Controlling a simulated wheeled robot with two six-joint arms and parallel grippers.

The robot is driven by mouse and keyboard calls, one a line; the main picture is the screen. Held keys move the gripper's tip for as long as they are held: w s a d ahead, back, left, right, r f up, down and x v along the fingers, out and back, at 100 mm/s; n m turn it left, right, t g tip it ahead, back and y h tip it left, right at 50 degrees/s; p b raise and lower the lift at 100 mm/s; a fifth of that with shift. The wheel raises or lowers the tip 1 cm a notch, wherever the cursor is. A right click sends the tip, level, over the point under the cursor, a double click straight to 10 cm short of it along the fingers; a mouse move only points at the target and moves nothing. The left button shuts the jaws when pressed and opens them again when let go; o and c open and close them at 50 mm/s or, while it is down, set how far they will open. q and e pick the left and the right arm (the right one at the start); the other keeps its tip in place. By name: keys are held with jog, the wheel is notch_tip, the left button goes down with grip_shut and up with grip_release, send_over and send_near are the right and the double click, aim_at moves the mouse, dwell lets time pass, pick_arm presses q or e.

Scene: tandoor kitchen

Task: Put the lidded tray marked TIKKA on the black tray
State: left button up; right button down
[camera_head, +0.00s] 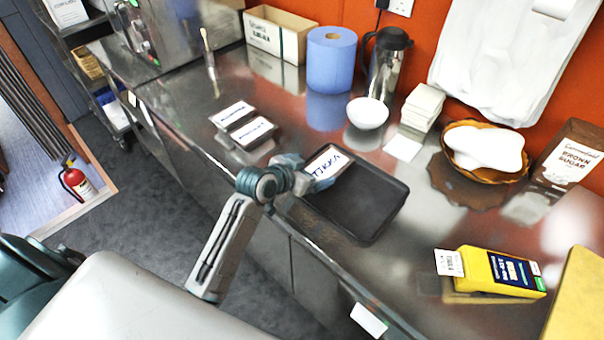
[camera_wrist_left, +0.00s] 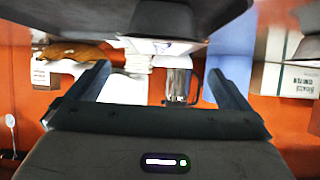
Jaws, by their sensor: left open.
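The lidded tray marked TIKKA (camera_head: 330,166) has a white label with dark letters on its top. In the head view it sits at the far left corner of the black tray (camera_head: 358,205), overlapping it; whether it lies flat there is hard to tell. My left gripper (camera_head: 296,172) is open, right beside its left side. In the left wrist view the open fingers (camera_wrist_left: 158,70) stand apart with no object clearly between them. A large dark shape fills the top of that view, too blurred to name surely. My right gripper is not in view.
Two similar labelled lidded trays (camera_head: 252,132) lie to the left. Behind are a blue paper roll (camera_head: 331,60), a flask (camera_head: 388,62), a white bowl (camera_head: 367,113) and a basket (camera_head: 455,165). A yellow card reader (camera_head: 488,272) lies right.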

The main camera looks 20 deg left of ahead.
pick_arm(q)
jog(key=shift+v, duration=1.75)
